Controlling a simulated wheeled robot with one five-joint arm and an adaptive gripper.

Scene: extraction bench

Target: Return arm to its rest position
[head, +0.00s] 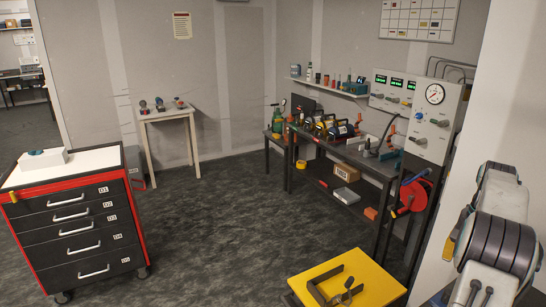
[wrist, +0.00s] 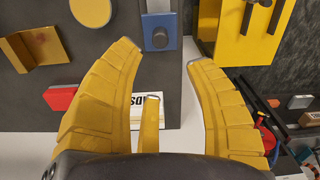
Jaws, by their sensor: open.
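My gripper (wrist: 163,57) fills the middle of the wrist view. Its curved yellow fingers are spread wide apart with nothing between them. A shorter yellow finger stands between the two large ones. A grey panel (wrist: 110,50) lies beyond the fingertips. My arm (head: 500,235), pale with dark rings, shows at the right edge of the head view; the gripper cannot be clearly made out there.
A blue block with a dark round part (wrist: 160,32), a red block (wrist: 62,98) and a yellow bracket (wrist: 35,55) are near the fingers. A yellow-topped stand (head: 372,276), workbench (head: 365,164) and drawer cart (head: 75,225) surround open floor (head: 220,215).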

